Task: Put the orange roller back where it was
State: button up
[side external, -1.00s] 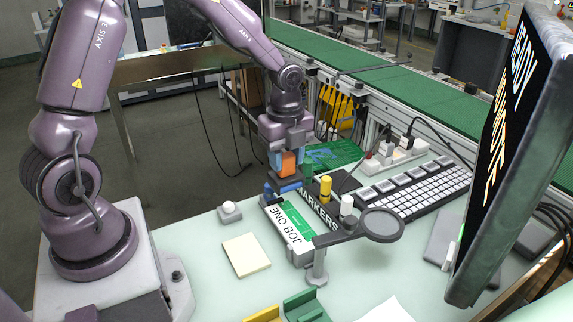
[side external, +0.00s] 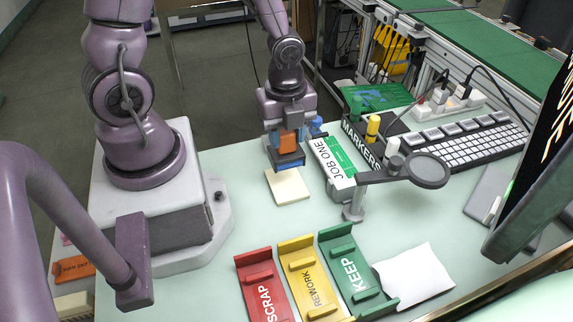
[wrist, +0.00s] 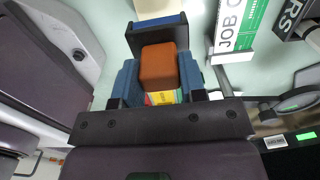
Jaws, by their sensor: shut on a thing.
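The orange roller (side external: 288,143) sits between the blue jaws of my gripper (side external: 288,155), above the pale table. In the wrist view it shows as a blocky orange-brown piece (wrist: 158,67) with the blue fingers (wrist: 158,92) on both sides. My gripper is shut on it. In the side view it hangs just behind the cream note pad (side external: 288,187) and left of the JOB ONE box (side external: 336,166). I cannot tell its exact height above the table. Its lower end is hidden by the jaws.
A black MARKERS holder (side external: 362,143) with several markers and a magnifier on a stand (side external: 428,170) are to the right. Red SCRAP (side external: 262,282), yellow REWORK (side external: 307,275) and green KEEP (side external: 345,265) trays lie in front. A small blue piece (side external: 316,124) is close right of my gripper.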

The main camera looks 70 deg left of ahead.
aim_at(286, 156)
jog(key=shift+f, duration=2.85)
jog(key=shift+f, duration=0.15)
jog(key=o, duration=0.8)
jog(key=shift+o, duration=0.2)
notch_tip(286, 156, up, 12)
jog(key=shift+r, duration=0.15)
jog(key=s+d+r+n+t, duration=0.1)
jog(key=s+r+n+t, duration=0.1)
jog(key=r+n, duration=0.6)
jog(key=s+d+r+n+t, duration=0.1)
jog(key=s+r+n+t, duration=0.1)
jog(key=r+n, duration=0.6)
jog(key=shift+s+r+n+t, duration=0.25)
jog(key=shift+s+n+t, duration=0.1)
jog(key=shift+n+t, duration=0.55)
